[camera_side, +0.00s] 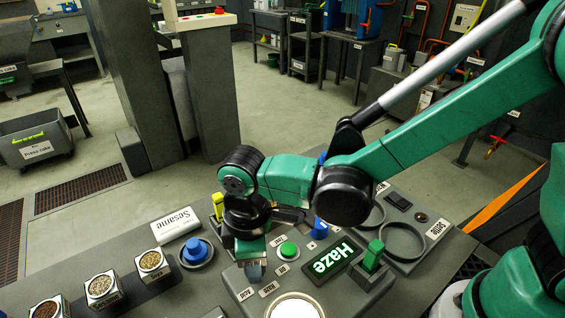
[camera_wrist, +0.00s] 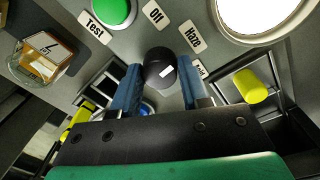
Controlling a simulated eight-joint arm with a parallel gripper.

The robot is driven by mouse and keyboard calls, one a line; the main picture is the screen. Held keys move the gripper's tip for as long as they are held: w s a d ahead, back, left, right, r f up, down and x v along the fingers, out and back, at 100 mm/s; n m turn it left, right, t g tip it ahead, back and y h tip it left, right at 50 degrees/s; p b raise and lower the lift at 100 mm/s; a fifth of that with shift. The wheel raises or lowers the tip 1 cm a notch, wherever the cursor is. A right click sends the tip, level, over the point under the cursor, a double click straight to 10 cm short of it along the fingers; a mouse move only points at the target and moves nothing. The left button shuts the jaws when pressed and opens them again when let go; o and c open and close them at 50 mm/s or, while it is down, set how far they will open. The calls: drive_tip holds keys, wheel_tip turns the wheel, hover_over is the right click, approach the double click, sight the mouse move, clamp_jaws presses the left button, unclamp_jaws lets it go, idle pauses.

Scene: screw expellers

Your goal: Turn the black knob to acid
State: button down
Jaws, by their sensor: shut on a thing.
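The black knob (camera_wrist: 159,68) shows in the wrist view, round, with a white mark on its top pointing right and slightly up. My gripper (camera_wrist: 160,88) has its two blue fingers on either side of the knob and is shut on it. In the side view, my gripper (camera_side: 254,270) points down at the panel and hides the knob. A lit green display (camera_side: 333,259) reads "Haze".
A green button (camera_side: 288,249) is beside my gripper, with "Test" (camera_wrist: 95,27) near it in the wrist view. A round white light (camera_side: 296,306) is at the front. A green lever (camera_side: 374,254), a blue knob (camera_side: 196,251) and small sample boxes (camera_side: 103,288) stand around.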

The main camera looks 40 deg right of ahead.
drive_tip(key=m, duration=1.2)
drive_tip(key=shift+m+g, duration=0.3)
idle(0.4)
drive_tip(key=shift+c, duration=2.1)
unclamp_jaws()
drive_tip(key=shift+r, duration=0.1)
drive_tip(key=shift+a+r, duration=0.2)
drive_tip(key=shift+r, duration=2.55)
